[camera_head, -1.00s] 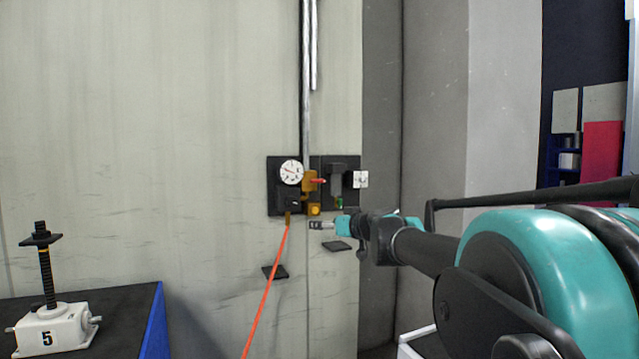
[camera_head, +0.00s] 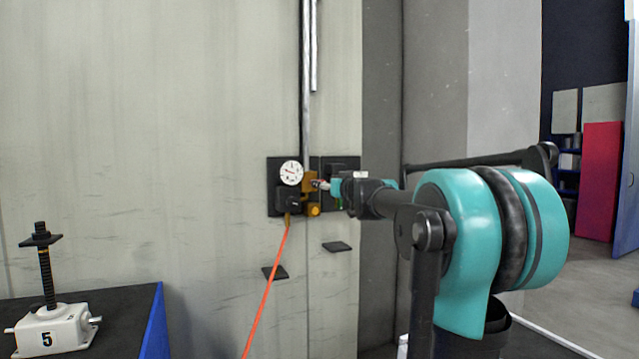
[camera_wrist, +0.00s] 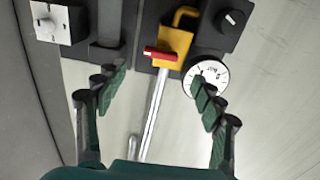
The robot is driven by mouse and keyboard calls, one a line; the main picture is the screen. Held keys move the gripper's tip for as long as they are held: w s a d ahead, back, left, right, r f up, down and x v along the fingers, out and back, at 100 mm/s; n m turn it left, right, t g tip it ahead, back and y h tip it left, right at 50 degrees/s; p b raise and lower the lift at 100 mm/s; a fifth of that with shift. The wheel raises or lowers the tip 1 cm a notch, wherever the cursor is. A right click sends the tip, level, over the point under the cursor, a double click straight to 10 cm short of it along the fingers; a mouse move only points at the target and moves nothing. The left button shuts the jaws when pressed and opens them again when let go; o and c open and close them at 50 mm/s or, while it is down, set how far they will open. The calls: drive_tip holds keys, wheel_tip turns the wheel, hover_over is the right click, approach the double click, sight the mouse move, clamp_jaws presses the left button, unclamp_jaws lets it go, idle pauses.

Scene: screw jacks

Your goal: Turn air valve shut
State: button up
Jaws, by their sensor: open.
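The air valve is a yellow-orange block (camera_wrist: 172,47) with a red handle (camera_wrist: 161,56), mounted on a dark wall panel. In the wrist view the red handle lies crosswise over the metal pipe (camera_wrist: 152,115), ahead of and between my open fingers. In the head view the valve block (camera_head: 309,183) is partly covered by my gripper (camera_head: 318,184), whose tips are at or close to the handle. My gripper also shows in the wrist view (camera_wrist: 160,95), with its fingers wide apart and nothing between the pads. Contact with the handle cannot be told.
A round white gauge (camera_head: 291,172) sits left of the valve, with an orange hose (camera_head: 268,288) hanging below. A screw jack (camera_head: 50,328) stands on the table at lower left.

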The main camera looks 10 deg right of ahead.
drive_tip(key=x, duration=0.7)
drive_tip(key=shift+w, duration=0.2)
drive_tip(key=shift+a, duration=0.1)
drive_tip(key=shift+c, duration=0.6)
drive_tip(key=c, duration=1)
drive_tip(key=shift+c, duration=0.2)
drive_tip(key=shift+m, duration=0.4)
drive_tip(key=m, duration=1.7)
drive_tip(key=shift+d+f, duration=0.25)
drive_tip(key=shift+f, duration=0.05)
